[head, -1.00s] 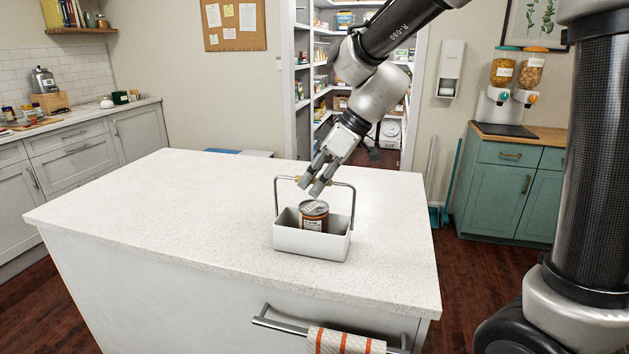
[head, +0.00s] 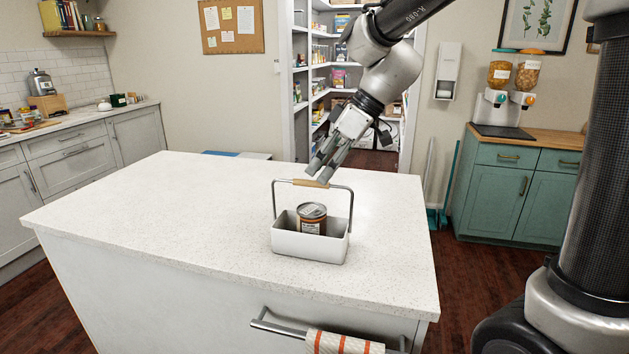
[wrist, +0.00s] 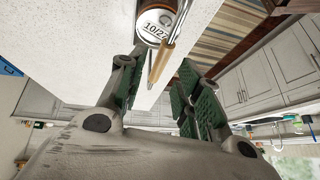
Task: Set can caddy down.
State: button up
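The white can caddy (head: 300,246) stands upright on the white island top, its arched metal handle raised with a wooden grip (head: 311,183). A can (head: 312,218) with a dark label stands inside it; in the wrist view the can's lid (wrist: 156,24) reads "10/27". My gripper (head: 322,173) is just above and behind the wooden grip in the head view. In the wrist view my gripper (wrist: 160,76) has its green-padded fingers apart, with the wooden grip (wrist: 162,62) beyond the fingertips. Nothing is held.
The island top (head: 150,215) is clear around the caddy, mostly to the left. A striped towel (head: 343,342) hangs on the front rail (head: 285,328). A green cabinet (head: 520,195) stands at right, with pantry shelves behind.

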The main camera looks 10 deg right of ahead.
jog(key=w+v, duration=0.1)
jog(key=v, duration=0.6)
jog(key=s+d+f+m+t+h, duration=0.1)
jog(key=s+d+f+m+h, duration=0.2)
jog(key=s+d+m, duration=0.3)
jog(key=s+d+f+m+t+h, duration=0.2)
jog(key=s+d+m, duration=0.5)
jog(key=s+d, duration=0.7)
jog(key=shift+s+d+f+h, duration=0.25)
jog(key=shift+d+f+h, duration=0.4)
jog(key=shift+d, duration=0.5)
